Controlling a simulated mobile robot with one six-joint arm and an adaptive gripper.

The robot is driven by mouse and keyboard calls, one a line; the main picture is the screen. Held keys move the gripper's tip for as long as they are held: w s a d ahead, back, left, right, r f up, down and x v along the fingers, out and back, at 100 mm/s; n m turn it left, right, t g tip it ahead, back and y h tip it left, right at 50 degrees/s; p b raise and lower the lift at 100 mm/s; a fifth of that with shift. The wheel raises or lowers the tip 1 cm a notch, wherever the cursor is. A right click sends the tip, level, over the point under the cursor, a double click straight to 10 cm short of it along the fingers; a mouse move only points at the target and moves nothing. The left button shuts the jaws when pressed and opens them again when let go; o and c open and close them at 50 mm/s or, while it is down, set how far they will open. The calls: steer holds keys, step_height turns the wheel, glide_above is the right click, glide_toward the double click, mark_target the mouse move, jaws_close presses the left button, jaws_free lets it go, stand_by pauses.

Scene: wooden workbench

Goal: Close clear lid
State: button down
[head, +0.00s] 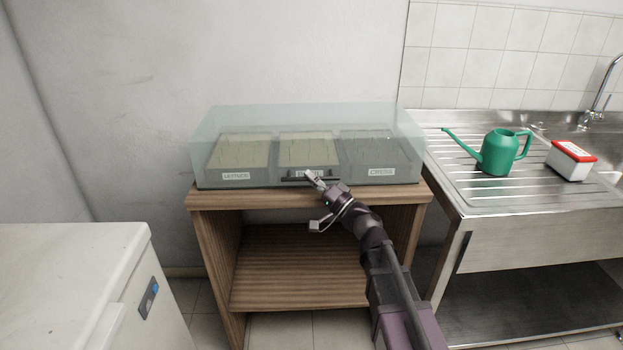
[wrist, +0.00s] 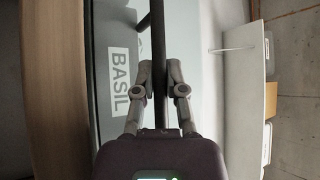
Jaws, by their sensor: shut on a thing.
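The clear lid (head: 300,117) is a pale, see-through box-shaped cover over seed trays on the wooden bench. In the head view it sits low around the trays, its lower edge near the tray base; I cannot tell if a small gap remains. A dark bar handle (head: 291,180) runs along its lower front. My gripper (head: 314,180) reaches it from the front right. In the wrist view, my gripper (wrist: 158,78) has its two fingers on either side of the dark bar handle (wrist: 158,45), shut on it. The BASIL label (wrist: 120,80) shows beside the bar.
Three trays stand under the lid, including the left tray (head: 240,152) and the CRESS tray (head: 378,155). A steel sink counter (head: 470,200) on the right holds a green watering can (head: 498,152) and a red-lidded white box (head: 570,160). A white cabinet (head: 70,260) stands front left.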

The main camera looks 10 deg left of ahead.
steer(key=shift+s+f, duration=0.2)
steer(key=shift+f, duration=0.05)
steer(key=c, duration=0.7)
jaws_free()
steer(key=shift+w+f, duration=0.1)
steer(key=shift+w, duration=0.05)
steer(key=shift+s+d+r+n+g+h+p, duration=0.1)
steer(key=shift+s+r+n+g+h+p, duration=0.1)
steer(key=shift+s+n+g+p, duration=0.2)
steer(key=shift+s+d+r+n+g+h+p, duration=0.1)
steer(key=shift+s+n+g+h+p, duration=0.15)
steer(key=shift+g+p, duration=0.2)
steer(key=s+d+f+g+h+p, duration=0.1)
steer(key=s+d+h+p, duration=0.3)
steer(key=d, duration=0.6)
steer(key=s+d+f+g+h+p, duration=0.1)
steer(key=s+d+g+h+p, duration=0.3)
steer(key=d+h+p, duration=0.5)
steer(key=s+d+f+m+g+h+p, duration=0.1)
steer(key=s+d+f+g+h+p, duration=0.1)
steer(key=s+d+h+p, duration=0.4)
steer(key=shift+d+g+h+p, duration=0.25)
steer(key=shift+d+g+p, duration=0.4)
steer(key=shift+d, duration=2.1)
